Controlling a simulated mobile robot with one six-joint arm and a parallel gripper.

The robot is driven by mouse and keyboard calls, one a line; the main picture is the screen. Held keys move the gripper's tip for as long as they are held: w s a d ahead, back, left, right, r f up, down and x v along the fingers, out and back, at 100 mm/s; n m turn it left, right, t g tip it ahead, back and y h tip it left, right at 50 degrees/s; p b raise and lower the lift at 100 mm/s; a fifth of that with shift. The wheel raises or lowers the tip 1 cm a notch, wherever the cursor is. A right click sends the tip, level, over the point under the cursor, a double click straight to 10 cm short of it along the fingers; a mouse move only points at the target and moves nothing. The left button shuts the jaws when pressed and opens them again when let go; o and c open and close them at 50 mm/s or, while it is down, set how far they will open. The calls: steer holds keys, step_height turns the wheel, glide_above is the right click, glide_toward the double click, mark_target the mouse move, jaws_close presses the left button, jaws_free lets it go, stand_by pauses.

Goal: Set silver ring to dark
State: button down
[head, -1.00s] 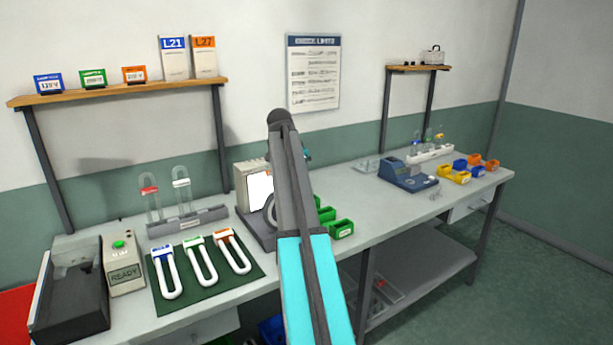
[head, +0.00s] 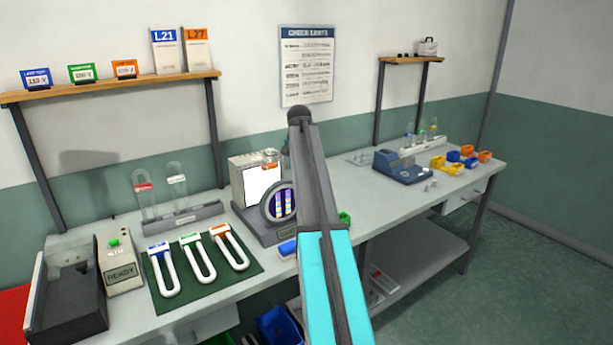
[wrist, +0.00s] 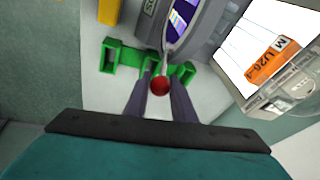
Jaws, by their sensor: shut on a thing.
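The silver ring (head: 266,207) surrounds a round window on the grey viewer beside a lit white screen (head: 262,186). The window shows purple, yellow and pale stripes, so it is not evenly dark. In the wrist view the ring (wrist: 205,22) is seen steeply, its striped window still bright in places. A red ball (wrist: 160,86) sits at the ring's lower end, apparently on a short pale stem. My gripper (wrist: 160,93) is shut on the red ball, one finger on each side. In the head view my arm hides the gripper and the ball.
A clear vessel with an orange label (wrist: 272,62) is close on the right in the wrist view. Three labelled tubes lie on a green mat (head: 165,300). A blue instrument (head: 402,168) stands farther right.

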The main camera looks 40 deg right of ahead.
steer(key=shift+s+d+f, duration=0.1)
steer(key=shift+s+f, duration=0.15)
steer(key=shift+s, duration=0.05)
steer(key=c, duration=1.5)
jaws_free()
steer(key=shift+w+r, duration=0.1)
steer(key=shift+w, duration=0.05)
steer(key=shift+r, duration=0.1)
steer(key=shift+b+v, duration=1.25)
steer(key=shift+v, duration=5.55)
